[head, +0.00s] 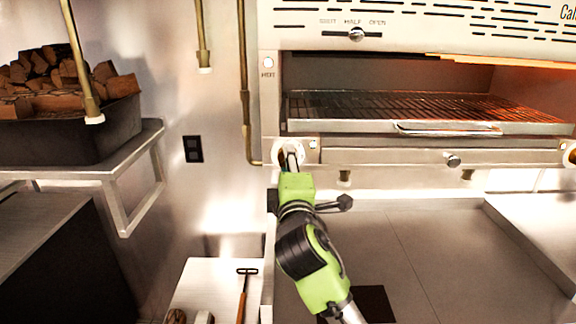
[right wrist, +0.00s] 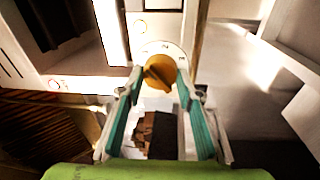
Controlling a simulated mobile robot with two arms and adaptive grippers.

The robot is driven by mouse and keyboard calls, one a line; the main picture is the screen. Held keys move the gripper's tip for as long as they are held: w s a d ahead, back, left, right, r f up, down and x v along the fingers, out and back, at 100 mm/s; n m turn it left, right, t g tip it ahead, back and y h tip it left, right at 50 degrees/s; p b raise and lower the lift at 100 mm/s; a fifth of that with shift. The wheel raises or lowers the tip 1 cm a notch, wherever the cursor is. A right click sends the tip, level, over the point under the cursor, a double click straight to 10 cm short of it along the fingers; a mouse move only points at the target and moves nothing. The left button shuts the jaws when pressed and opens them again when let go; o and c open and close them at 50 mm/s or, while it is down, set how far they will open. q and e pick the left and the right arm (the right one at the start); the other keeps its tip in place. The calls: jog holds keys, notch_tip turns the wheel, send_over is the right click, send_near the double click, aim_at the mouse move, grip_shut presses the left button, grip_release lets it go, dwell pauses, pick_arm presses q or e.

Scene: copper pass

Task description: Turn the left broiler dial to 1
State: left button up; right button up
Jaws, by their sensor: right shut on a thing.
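The left broiler dial (head: 287,150) is at the left end of the strip below the broiler's rack opening. In the right wrist view it is an orange-yellow knob (right wrist: 159,71) on a white plate with small dark marks. I cannot tell surely which mark it points at. My right gripper (head: 291,158) reaches up to the dial with its green arm. In the right wrist view its teal fingers (right wrist: 160,82) close on the knob from both sides. The gripper and arm hide part of the dial in the head view. My left gripper is not in view.
The broiler's rack (head: 400,108) with its handle is just above right. A small metal knob (head: 453,160) is farther right on the strip. A crate of firewood (head: 75,128) sits on a left shelf. A brass pipe (head: 243,85) runs down close beside the dial.

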jog(key=o, duration=1.1)
jog(key=s+d+f, duration=0.1)
jog(key=s, duration=1.1)
jog(key=shift+f, duration=0.15)
